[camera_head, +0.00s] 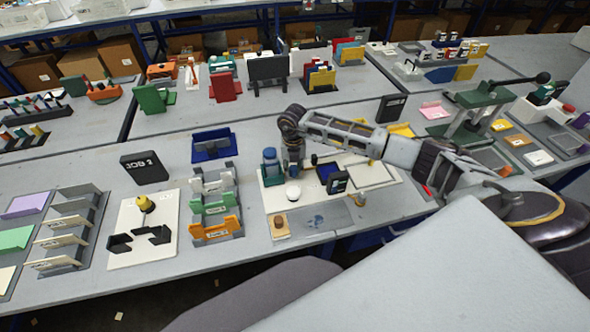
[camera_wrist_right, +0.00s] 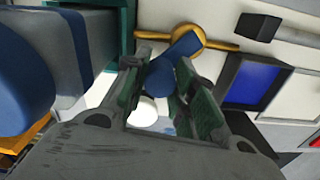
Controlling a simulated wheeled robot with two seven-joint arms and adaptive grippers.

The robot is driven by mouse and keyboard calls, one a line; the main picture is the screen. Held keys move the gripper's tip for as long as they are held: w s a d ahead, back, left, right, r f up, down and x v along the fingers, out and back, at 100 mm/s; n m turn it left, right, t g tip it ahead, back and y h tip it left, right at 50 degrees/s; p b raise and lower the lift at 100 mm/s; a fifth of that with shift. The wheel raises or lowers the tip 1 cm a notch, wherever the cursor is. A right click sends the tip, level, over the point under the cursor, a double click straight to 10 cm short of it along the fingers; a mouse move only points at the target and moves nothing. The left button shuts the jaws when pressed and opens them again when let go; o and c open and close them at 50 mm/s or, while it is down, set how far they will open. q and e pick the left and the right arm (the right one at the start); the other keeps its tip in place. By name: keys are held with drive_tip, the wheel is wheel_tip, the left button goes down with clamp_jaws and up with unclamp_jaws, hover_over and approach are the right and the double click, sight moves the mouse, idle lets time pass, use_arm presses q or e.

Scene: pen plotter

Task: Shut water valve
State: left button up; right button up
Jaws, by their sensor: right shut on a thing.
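The water valve shows in the right wrist view as a blue lever handle (camera_wrist_right: 174,62) over a round brass body (camera_wrist_right: 188,36) with a brass pipe running to both sides. My right gripper (camera_wrist_right: 163,74) has its green-padded fingers on either side of the blue handle and is shut on it. The handle lies slanted in that view. In the head view, my right gripper (camera_head: 294,170) points down over the white board (camera_head: 275,202), and the valve is mostly hidden by it. My left gripper is not in view.
A blue-topped bottle-like part (camera_head: 270,165) stands close left of my right gripper. A white round knob (camera_head: 293,193) is just in front. A blue-faced box (camera_wrist_right: 256,82) is to the right in the wrist view. A black sign (camera_head: 144,167) and coloured holders (camera_head: 212,208) stand further left.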

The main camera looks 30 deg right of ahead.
sight(293, 167)
drive_tip(key=shift+w+r+m, duration=0.2)
drive_tip(key=shift+m, duration=0.1)
drive_tip(key=o, duration=0.9)
drive_tip(key=shift+o, duration=0.8)
drive_tip(key=shift+s+f, duration=0.1)
drive_tip(key=shift+f, duration=0.05)
drive_tip(key=shift+a, duration=0.1)
drive_tip(key=shift+r, duration=4.1)
